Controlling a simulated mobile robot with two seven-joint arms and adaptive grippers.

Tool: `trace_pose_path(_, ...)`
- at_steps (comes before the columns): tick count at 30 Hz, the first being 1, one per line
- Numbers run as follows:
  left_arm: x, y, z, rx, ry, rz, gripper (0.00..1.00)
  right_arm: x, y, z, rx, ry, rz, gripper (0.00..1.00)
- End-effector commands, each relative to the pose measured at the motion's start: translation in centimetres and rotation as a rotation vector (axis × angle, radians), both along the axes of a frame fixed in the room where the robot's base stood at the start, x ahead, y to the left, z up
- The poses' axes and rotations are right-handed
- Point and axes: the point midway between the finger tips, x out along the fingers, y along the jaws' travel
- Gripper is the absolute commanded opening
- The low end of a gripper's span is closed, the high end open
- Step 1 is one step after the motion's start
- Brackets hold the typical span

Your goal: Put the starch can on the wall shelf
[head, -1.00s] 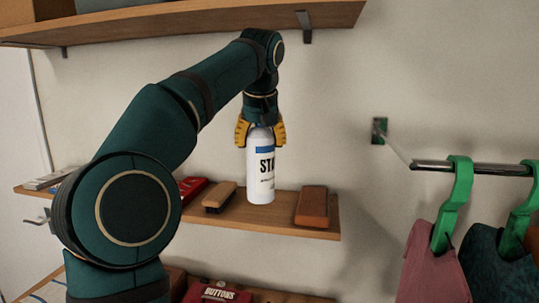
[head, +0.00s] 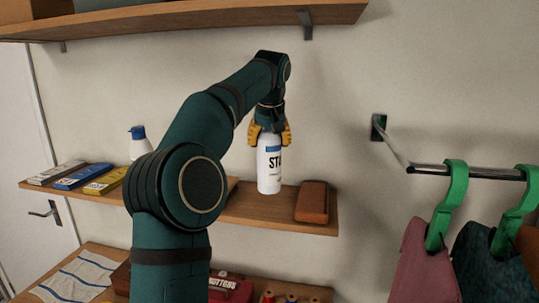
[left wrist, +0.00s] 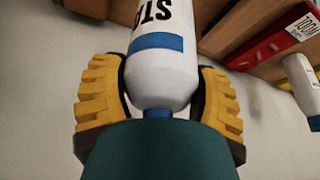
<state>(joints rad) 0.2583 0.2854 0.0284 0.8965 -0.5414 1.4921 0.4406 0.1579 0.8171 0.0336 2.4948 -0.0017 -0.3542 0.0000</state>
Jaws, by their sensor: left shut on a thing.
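The starch can (head: 269,170) is a white cylinder with a blue band and black lettering. My left gripper (head: 269,135), with yellow fingers, is shut around its top and holds it upright. In the head view the can's base appears at the level of the wall shelf (head: 262,212), just left of a brown block; whether it touches the board I cannot tell. In the left wrist view the can (left wrist: 160,75) sits between both yellow fingers (left wrist: 160,100). My right gripper is not in view.
The brown block (head: 312,202) stands at the shelf's right end. Boxes (head: 75,177) and a blue-capped bottle (head: 138,145) are at its left. An upper shelf (head: 200,22) is above. Garments (head: 430,265) hang from a rail (head: 470,172) at right. A red buttons box (head: 230,288) is below.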

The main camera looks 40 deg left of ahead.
Motion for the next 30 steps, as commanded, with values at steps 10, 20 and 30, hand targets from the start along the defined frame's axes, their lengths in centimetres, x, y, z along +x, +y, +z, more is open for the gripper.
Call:
trace_pose_path(10,-0.1,0.0,-2.7,0.0,0.0,0.001,0.21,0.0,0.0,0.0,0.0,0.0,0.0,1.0)
trace_pose_path(20,0.3,0.2,-4.2,0.001,-0.004,0.0,0.21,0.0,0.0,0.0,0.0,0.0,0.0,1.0)
trace_pose_path(30,0.3,0.2,-4.6,0.0,-0.001,0.0,0.91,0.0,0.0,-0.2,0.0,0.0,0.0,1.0)
